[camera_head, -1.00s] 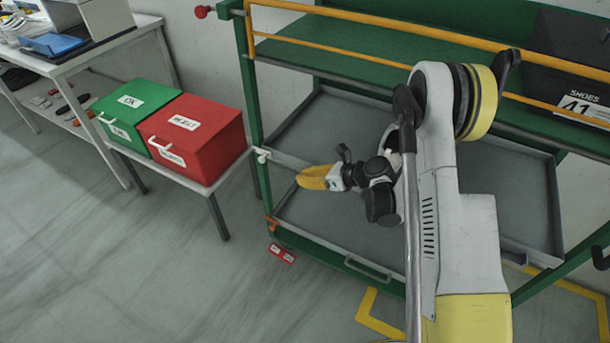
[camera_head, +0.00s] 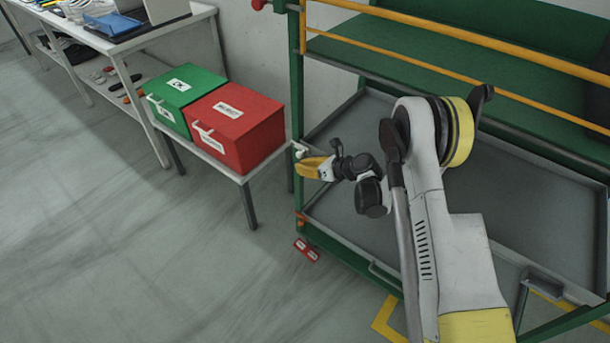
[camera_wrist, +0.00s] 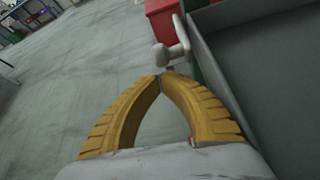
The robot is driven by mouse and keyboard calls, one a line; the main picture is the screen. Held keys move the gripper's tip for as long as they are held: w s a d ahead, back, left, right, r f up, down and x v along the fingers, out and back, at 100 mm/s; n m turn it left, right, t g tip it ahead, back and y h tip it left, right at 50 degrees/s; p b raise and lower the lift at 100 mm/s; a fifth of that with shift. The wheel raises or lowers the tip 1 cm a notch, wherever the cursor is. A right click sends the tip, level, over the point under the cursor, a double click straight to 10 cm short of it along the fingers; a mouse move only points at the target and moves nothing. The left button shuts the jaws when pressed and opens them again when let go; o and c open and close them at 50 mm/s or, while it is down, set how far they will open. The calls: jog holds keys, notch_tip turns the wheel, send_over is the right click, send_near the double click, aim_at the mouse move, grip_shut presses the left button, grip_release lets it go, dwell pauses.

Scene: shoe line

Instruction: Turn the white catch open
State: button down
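The white catch (camera_head: 300,150) sits at the left front post of the green rack, at the edge of the grey tray. In the wrist view the catch (camera_wrist: 174,54) shows a rounded knob and a short bar just beyond my fingertips. My gripper (camera_head: 298,168) has yellow fingers, and its tips lie just below the catch. In the wrist view the fingertips (camera_wrist: 165,77) come together, with an empty gap between the bowed fingers behind them. I cannot tell whether the tips touch the catch.
A grey tray (camera_head: 480,215) fills the rack's lower level, beside my gripper. A red box (camera_head: 240,140) and a green box (camera_head: 170,110) stand on a small table left of the post. Floor at left is clear.

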jog(key=shift+r, duration=0.3)
jog(key=shift+r+g+h+p, duration=0.3)
jog(key=shift+g+h+p, duration=0.3)
jog(key=shift+h+p, duration=0.1)
jog(key=shift+d+r+g+h, duration=0.1)
jog(key=shift+r+g+h, duration=0.1)
jog(key=shift+g+h, duration=0.15)
